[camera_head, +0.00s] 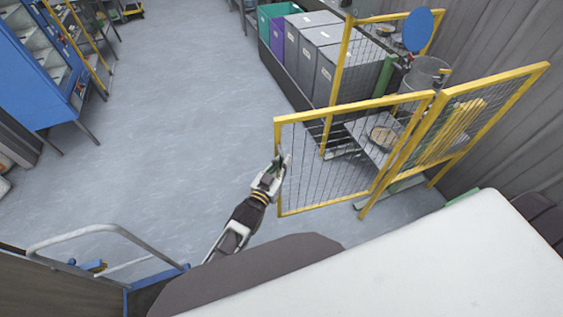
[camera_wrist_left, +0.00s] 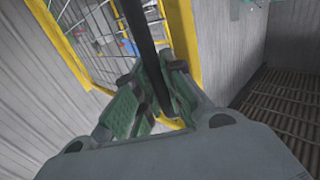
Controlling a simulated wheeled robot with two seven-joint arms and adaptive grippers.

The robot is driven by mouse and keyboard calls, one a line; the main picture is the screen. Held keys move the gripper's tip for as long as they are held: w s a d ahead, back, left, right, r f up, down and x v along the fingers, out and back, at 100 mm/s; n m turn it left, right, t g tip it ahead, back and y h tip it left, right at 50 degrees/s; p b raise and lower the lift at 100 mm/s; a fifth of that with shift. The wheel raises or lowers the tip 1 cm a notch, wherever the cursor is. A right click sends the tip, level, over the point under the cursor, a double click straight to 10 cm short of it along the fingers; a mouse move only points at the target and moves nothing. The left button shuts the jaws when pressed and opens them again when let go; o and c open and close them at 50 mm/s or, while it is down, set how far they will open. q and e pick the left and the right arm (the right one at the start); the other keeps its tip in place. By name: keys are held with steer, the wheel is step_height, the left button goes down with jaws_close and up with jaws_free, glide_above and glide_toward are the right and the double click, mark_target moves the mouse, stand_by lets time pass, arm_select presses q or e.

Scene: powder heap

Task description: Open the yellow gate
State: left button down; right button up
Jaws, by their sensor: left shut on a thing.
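The yellow gate (camera_head: 352,108) is a yellow frame with dark wire mesh, right of centre in the head view. Its left upright stands apart from the yellow post (camera_head: 329,120) behind it, with floor showing between them. My left gripper (camera_head: 279,164) is at that left upright, about mid-height. In the left wrist view, the green-padded fingers of my left gripper (camera_wrist_left: 155,100) are shut around a dark bar (camera_wrist_left: 142,40), which runs beside the gate's yellow frame (camera_wrist_left: 184,45). The fingers partly hide the bar. My right gripper is not in view.
A yellow mesh fence panel (camera_head: 491,85) joins the gate's right side. Grey bins (camera_head: 310,45) stand behind. A round blue sign (camera_head: 417,30) rises above the enclosure. A blue cabinet (camera_head: 37,75) is at the upper left. The floor (camera_head: 170,120) left of the gate is clear.

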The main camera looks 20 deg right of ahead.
arm_select(q)
steer(key=c, duration=1.5)
jaws_free()
steer(key=shift+a, duration=0.25)
steer(key=shift+d, duration=0.1)
steer(key=shift+v, duration=6)
steer(key=shift+w, duration=0.1)
